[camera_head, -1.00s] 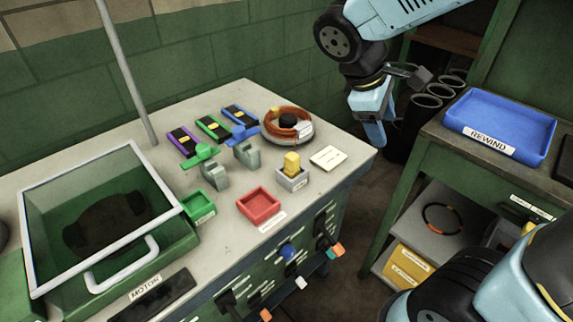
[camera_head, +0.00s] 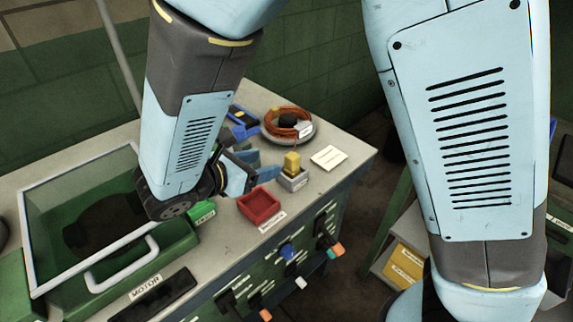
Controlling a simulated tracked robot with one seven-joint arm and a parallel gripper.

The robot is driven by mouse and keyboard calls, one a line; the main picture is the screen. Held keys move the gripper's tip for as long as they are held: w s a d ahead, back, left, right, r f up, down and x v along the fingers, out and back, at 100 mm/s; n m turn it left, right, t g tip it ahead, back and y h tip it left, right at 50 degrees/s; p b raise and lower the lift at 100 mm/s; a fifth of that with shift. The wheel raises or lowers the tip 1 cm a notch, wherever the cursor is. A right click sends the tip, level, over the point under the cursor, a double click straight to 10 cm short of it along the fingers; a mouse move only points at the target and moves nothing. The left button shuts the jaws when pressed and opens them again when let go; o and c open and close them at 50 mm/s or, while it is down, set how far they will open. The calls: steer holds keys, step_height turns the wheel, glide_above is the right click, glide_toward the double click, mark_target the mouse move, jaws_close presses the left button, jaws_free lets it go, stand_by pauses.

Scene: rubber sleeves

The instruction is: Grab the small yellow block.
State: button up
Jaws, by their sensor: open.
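The small yellow block (camera_head: 291,163) stands upright in a small grey holder (camera_head: 292,181) on the workbench, right of the red tray. My gripper (camera_head: 262,170) is open, with its blue fingers pointing right toward the block from its left side. The fingertips look close to the block, with a small gap in this view; the depth between them is hard to tell. My arm hides part of the bench behind the gripper, including the green and purple items seen earlier.
A red tray (camera_head: 260,207) sits just below my gripper in the picture. A coil of orange cable (camera_head: 289,123) lies behind the block, and a white card (camera_head: 328,158) lies to its right. A glass-lidded green box (camera_head: 60,250) stands at the left. Switches line the bench front.

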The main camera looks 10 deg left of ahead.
mark_target(288, 158)
steer(key=x, duration=1.1)
steer(key=shift+w+d+f, duration=0.2)
steer(key=shift+d+f, duration=0.05)
steer(key=shift+c, duration=0.4)
steer(key=c, duration=1)
steer(key=shift+o, duration=0.2)
steer(key=shift+r, duration=0.1)
